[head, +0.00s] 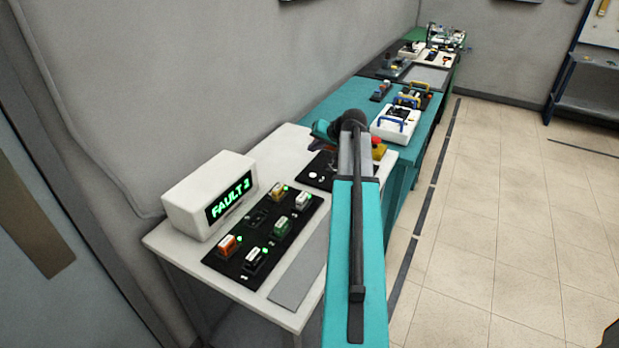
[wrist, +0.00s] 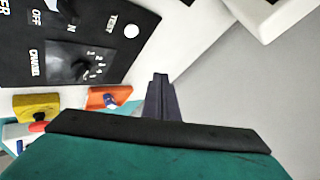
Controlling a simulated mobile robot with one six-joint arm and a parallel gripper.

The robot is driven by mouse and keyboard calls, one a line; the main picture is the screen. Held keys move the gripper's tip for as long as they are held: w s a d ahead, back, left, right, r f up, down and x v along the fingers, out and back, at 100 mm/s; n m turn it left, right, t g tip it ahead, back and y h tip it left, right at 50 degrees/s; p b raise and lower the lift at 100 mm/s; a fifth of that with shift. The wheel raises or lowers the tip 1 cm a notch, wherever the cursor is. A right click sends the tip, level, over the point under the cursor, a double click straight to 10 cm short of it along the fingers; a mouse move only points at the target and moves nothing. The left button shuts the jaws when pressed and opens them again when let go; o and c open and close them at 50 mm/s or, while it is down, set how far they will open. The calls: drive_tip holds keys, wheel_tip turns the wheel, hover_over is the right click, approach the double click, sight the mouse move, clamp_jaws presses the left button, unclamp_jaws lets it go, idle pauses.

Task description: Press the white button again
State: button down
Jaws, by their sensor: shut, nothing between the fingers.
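The white button (wrist: 131,31) is a small round cap beside the label TEST on a black control panel (wrist: 120,62) in the wrist view. My gripper (wrist: 160,78) is shut and empty, with its dark fingertips below and right of the button in that picture, apart from it. In the head view the panel (head: 323,168) lies on the far part of the white table, partly behind my arm. A small white spot (head: 313,176) on it looks like the button.
A white display box (head: 209,194) reads FAULT and a digit, in green. A black board (head: 266,237) holds several coloured modules with green lights. The wrist view shows a channel knob (wrist: 72,68), a yellow part (wrist: 37,107) and an orange part (wrist: 108,97).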

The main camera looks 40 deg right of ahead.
drive_tip(key=shift+s+d+f, duration=0.1)
drive_tip(key=shift+d+f, duration=0.05)
drive_tip(key=shift+f, duration=0.05)
idle(0.3)
drive_tip(key=b, duration=0.5)
hover_over(315, 177)
drive_tip(key=shift+s+f, duration=0.1)
drive_tip(key=shift+f, duration=4.1)
drive_tip(key=shift+f+b, duration=0.35)
drive_tip(key=shift+f, duration=0.5)
drive_tip(key=shift+r, duration=0.2)
drive_tip(key=shift+r+p, duration=0.35)
drive_tip(key=shift+r, duration=0.3)
drive_tip(key=shift+r+p, duration=1.2)
drive_tip(key=shift+r, duration=1.3)
